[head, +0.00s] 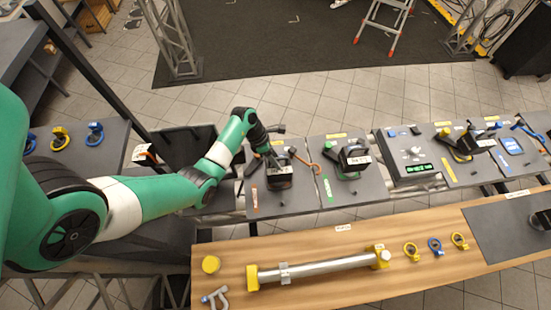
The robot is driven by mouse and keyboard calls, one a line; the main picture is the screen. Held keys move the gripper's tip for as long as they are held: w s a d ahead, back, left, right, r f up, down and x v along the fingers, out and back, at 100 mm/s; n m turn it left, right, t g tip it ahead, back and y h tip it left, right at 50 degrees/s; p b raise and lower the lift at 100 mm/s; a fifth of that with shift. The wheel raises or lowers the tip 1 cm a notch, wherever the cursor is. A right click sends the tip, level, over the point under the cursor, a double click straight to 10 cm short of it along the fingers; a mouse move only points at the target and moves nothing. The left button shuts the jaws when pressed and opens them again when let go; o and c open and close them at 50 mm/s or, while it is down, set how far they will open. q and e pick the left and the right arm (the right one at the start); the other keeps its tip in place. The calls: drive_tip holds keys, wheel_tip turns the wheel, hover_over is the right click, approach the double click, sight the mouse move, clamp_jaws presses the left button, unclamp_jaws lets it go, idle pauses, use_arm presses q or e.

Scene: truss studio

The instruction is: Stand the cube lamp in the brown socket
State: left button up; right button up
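My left gripper (273,157) reaches down over the leftmost grey panel (300,203), which has an orange-brown strip. Its fingers are at or just above a dark boxy item (279,179) with a pale label, possibly the cube lamp. I cannot tell whether they touch it or are closed. A similar dark boxy item (354,156) with a handle stands on the adjacent green-marked panel. A brown-orange cord (308,162) lies right of the gripper. I cannot make out a brown socket; the gripper and the dark item may cover it. My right gripper is not in view.
A wooden bench (350,292) in front holds a metal tube (320,269) with yellow ends, several coloured rings and a yellow disc (211,264). A grey box with a green display (411,158) stands farther right. More panels with cables continue rightward.

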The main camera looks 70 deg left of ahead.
use_arm(q)
drive_tip(key=shift+r, duration=0.1)
drive_tip(key=shift+r, duration=0.25)
drive_tip(key=p+v, duration=0.2)
drive_tip(key=v, duration=0.9)
drive_tip(key=shift+a+r, duration=0.15)
drive_tip(key=shift+r, duration=0.15)
drive_tip(key=shift+s, duration=0.15)
